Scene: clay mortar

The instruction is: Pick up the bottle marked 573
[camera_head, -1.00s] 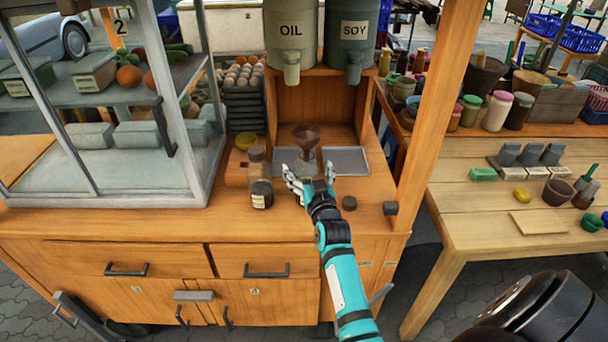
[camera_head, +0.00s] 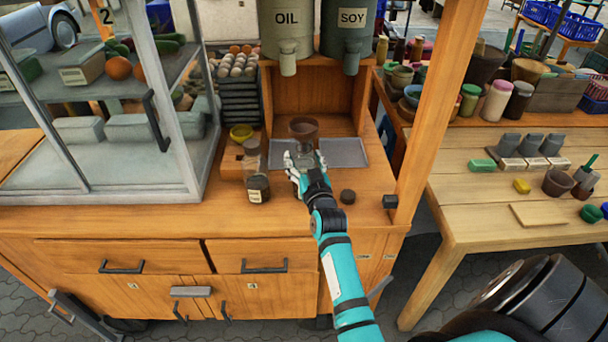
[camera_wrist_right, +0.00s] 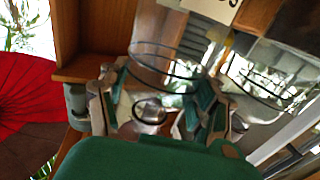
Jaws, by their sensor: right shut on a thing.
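A clear glass vessel (camera_head: 303,149) with a brown funnel (camera_head: 303,128) on top stands at the front of the wooden alcove. My right gripper (camera_head: 304,165) is shut around its lower part; a round glass rim (camera_wrist_right: 150,112) shows between the fingers in the right wrist view. I cannot read a number on it. A dark-bottomed glass bottle (camera_head: 258,189) with a pale label stands left of the gripper, and a similar bottle (camera_head: 252,158) stands just behind it. Their labels are too small to read. My left gripper is not in view.
The OIL dispenser (camera_head: 288,32) and SOY dispenser (camera_head: 348,36) hang above the alcove. A glass display case (camera_head: 120,130) stands left and a wooden post (camera_head: 430,105) right. The counter front is mostly clear.

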